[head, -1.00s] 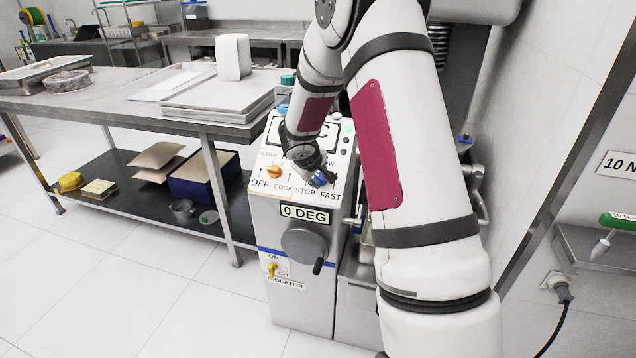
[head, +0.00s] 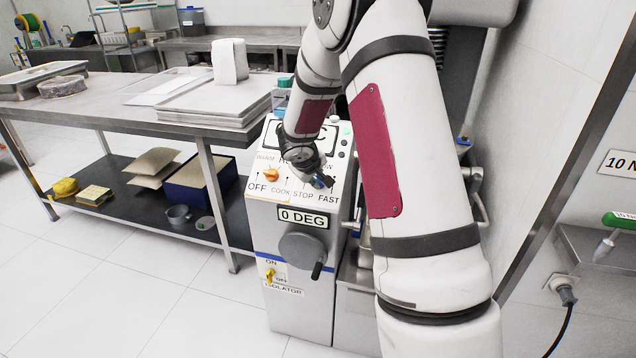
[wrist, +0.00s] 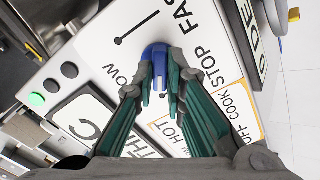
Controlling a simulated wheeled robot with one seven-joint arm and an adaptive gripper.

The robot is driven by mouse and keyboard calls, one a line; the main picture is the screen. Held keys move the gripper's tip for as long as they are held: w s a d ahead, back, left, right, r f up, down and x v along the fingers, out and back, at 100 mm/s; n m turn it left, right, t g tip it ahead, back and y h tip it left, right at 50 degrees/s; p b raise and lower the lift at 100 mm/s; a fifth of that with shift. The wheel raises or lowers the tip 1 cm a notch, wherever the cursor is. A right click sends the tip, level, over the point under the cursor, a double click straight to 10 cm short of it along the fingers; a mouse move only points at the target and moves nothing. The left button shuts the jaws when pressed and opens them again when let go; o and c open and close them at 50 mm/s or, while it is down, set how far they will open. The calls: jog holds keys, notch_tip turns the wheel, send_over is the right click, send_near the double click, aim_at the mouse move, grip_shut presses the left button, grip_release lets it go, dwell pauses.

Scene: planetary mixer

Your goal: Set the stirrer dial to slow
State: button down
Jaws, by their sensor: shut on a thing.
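The blue stirrer dial (wrist: 157,50) is on the white sloping control panel (wrist: 97,48), among the STOP, FAST and partly covered SLOW labels. In the wrist view my gripper (wrist: 160,78) is shut on the dial, with one green-padded finger on each side of it. In the head view my gripper (head: 322,180) is low over the panel's right part and hides most of the dial. I cannot tell which label the dial points to.
An orange heater dial (head: 271,175) is left of my gripper, by OFF and COOK. A 0 DEG display (head: 303,217), grey crank (head: 303,248) and yellow isolator switch (head: 270,275) are below. A steel table (head: 120,105) stands left. A wall is right.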

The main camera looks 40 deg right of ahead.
jog(key=shift+m+b, duration=2.7)
jog(key=shift+b, duration=1.25)
jog(key=shift+m+b, duration=1.5)
jog(key=shift+b, duration=0.4)
jog(key=shift+m+b, duration=1.4)
jog(key=shift+b, duration=0.75)
jog(key=c, duration=1.5)
grip_release()
jog(key=p+v, duration=0.1)
jog(key=v, duration=0.6)
